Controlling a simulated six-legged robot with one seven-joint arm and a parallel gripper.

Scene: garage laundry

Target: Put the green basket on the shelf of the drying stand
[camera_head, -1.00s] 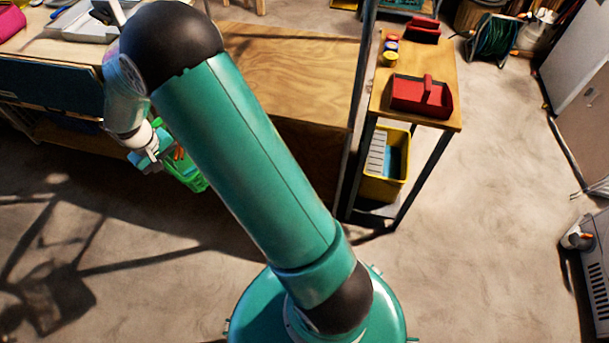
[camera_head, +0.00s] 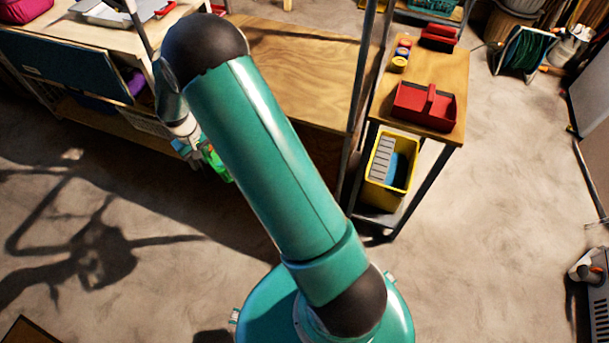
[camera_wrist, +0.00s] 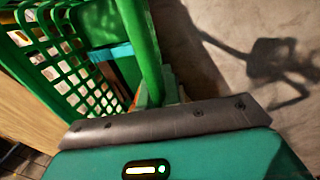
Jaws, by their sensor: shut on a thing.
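The green basket (camera_head: 218,166) hangs from my gripper (camera_head: 192,147) above the floor, left of my arm in the head view. My upper arm hides part of it. In the wrist view the basket's lattice wall (camera_wrist: 62,62) fills the left, and its green bar runs down to my gripper (camera_wrist: 158,98), which is shut on it. I cannot tell for sure which piece of furniture is the drying stand. A narrow wooden-topped stand (camera_head: 420,132) with a lower shelf is right of my arm.
The narrow stand carries red caddies (camera_head: 424,106) and small cans. A yellow bin (camera_head: 375,190) fills its lower shelf. A wooden surface (camera_head: 290,75) and a dark upright post (camera_head: 368,90) are near my arm. The floor (camera_head: 500,220) at right is open.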

